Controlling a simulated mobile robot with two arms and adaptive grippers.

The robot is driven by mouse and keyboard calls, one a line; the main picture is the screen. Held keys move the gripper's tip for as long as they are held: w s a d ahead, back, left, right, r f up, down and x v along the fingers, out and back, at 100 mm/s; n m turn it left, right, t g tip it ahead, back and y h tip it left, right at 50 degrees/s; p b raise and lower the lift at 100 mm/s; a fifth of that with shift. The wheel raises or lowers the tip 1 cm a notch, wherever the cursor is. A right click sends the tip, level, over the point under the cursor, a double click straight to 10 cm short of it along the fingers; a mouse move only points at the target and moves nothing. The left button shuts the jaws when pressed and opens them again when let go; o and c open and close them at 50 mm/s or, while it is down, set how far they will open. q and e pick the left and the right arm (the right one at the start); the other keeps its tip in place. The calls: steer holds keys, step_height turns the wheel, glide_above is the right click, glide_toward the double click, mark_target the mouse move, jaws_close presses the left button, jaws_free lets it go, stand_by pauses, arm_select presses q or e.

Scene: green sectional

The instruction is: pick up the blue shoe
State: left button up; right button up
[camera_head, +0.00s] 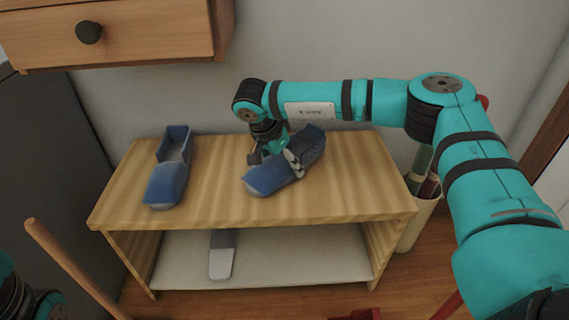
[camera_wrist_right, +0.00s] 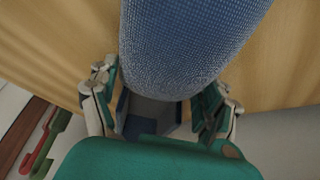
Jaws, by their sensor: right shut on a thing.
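Two blue shoes are on the wooden bench. The right-hand blue shoe (camera_head: 268,178) lies at an angle near the middle of the bench top, its toe toward the lower left. My right gripper (camera_head: 277,157) is above it and shut on its middle. In the right wrist view, the shoe (camera_wrist_right: 190,40) runs between the two fingers of the right gripper (camera_wrist_right: 160,98). The other blue shoe (camera_head: 166,183) stands on the left of the bench top, apart from the gripper. Part of my left arm shows at the lower left; its fingers are out of view.
The wooden bench (camera_head: 225,212) has a lower shelf (camera_head: 300,262) with a grey and white item (camera_head: 222,255) on it. A wooden drawer unit (camera_head: 150,35) hangs above left. A white bin (camera_head: 418,222) with rolled items stands at the right. A wooden pole (camera_head: 70,265) leans at the left.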

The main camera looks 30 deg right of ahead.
steer(key=shift+c, duration=0.7)
steer(key=shift+r, duration=0.1)
